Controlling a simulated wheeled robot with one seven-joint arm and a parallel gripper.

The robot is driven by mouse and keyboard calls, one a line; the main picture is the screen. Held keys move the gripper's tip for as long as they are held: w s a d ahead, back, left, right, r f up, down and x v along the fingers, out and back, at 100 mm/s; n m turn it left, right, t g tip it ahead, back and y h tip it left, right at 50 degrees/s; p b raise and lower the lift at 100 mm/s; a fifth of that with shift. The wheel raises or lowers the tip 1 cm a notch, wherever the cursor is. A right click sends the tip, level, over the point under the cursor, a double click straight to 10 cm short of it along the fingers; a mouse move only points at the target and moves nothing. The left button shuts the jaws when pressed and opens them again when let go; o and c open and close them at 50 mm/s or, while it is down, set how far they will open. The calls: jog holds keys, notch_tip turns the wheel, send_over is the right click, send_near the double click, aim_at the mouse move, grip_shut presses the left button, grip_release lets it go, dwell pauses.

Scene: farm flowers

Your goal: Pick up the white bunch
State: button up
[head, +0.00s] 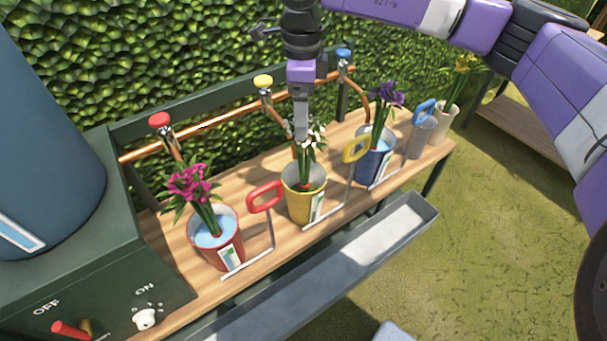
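The white bunch (317,135) stands upright in the yellow bucket (297,206), in the middle of the wooden bench. Its green stems show above the bucket rim, and some white blooms are hidden behind my gripper. My gripper (301,138) points straight down, with its fingers at the height of the blooms, on their left side. The fingers are seen edge-on and overlap the flowers, so I cannot tell whether they are open or touching the bunch.
A red bucket (229,252) with pink flowers stands left; a blue bucket (374,163) with purple flowers stands right. Copper taps (267,96) rise close behind. Red, yellow and blue handles stand by the buckets. A grey trough (330,275) runs along the front.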

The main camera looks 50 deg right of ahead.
jog(key=f, duration=0.5)
jog(key=f+p, duration=0.1)
jog(key=f, duration=0.1)
jog(key=shift+s+d+f, duration=0.15)
jog(key=shift+d+f, duration=0.1)
jog(key=shift+c, duration=0.2)
grip_shut()
